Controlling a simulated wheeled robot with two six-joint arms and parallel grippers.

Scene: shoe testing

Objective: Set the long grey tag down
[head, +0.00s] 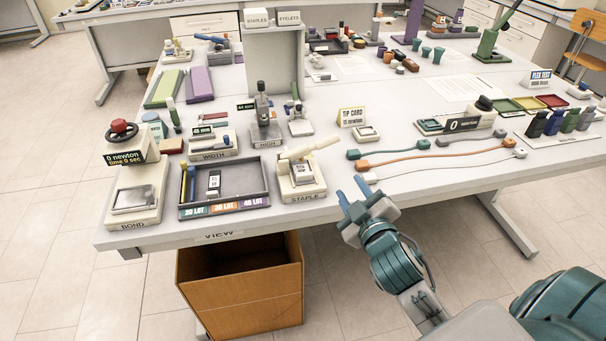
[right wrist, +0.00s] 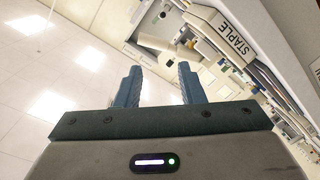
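I cannot pick out a long grey tag with certainty. A small pale tag with a dark mark (head: 214,182) lies in the dark grey tray (head: 248,190), and another pale piece (head: 302,173) is on the staple station (head: 301,188). My right gripper (head: 352,195) is open and empty, in front of the table's front edge, right of the staple station. In the right wrist view its two blue fingers (right wrist: 158,78) are apart with nothing between them, and the staple station (right wrist: 205,32) is beyond them. My left gripper is not in view.
The bond press (head: 136,190) stands left of the tray, the width station (head: 212,147) behind it. Green, orange and pale cords (head: 430,153) lie at the right. A brown open bin (head: 241,289) is below the front edge. Bare tabletop (head: 345,165) lies between staple station and cords.

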